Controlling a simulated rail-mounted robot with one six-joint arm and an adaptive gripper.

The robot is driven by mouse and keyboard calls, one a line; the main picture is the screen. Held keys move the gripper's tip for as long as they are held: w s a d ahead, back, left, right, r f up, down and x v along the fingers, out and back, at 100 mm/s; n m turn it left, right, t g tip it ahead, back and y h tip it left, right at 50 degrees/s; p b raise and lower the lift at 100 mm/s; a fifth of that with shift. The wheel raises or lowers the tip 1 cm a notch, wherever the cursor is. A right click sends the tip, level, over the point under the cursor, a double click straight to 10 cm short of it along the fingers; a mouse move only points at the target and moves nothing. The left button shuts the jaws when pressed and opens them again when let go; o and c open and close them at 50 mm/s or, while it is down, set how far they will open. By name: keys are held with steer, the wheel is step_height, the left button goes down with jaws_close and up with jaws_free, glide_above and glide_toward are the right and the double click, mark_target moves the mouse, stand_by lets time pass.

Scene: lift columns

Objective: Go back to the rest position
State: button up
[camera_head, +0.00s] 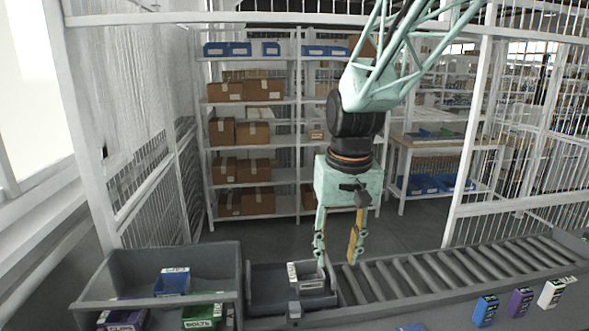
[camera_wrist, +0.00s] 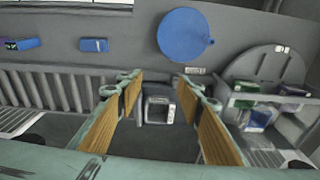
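My gripper (camera_head: 337,256) hangs pointing down over the near end of the roller conveyor, just right of a small grey tray. Its two fingers with tan inner pads are spread apart, with nothing held between them. In the wrist view my gripper (camera_wrist: 158,82) also shows open, with a pad on each side. A grey box with a white label (camera_head: 307,276) sits in the small grey tray (camera_head: 264,270). In the wrist view a grey box with a white face (camera_wrist: 159,107) appears between the fingers, apart from both.
A large grey tote (camera_head: 222,254) at left holds blue, purple and green boxes. The roller conveyor (camera_head: 440,277) runs right. Blue, purple and white boxes (camera_head: 519,302) stand along the front ledge. A blue disc (camera_wrist: 185,32) shows in the wrist view. Shelves (camera_head: 250,105) and mesh fencing stand behind.

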steer(key=s+d+r+t+b, duration=0.1)
steer(key=s+d+r+b, duration=0.2)
steer(key=s, duration=0.5)
steer(key=s+d+r, duration=0.3)
steer(key=s+d, duration=0.1)
steer(key=s, duration=0.5)
steer(key=s+d+f+b, duration=0.1)
steer(key=s+d, duration=0.1)
steer(key=s, duration=0.6)
steer(key=s+d+f+m+t+b, duration=0.1)
steer(key=s+d+b, duration=0.1)
steer(key=s, duration=0.6)
steer(key=shift+s+t, duration=0.3)
steer(key=shift+s, duration=0.05)
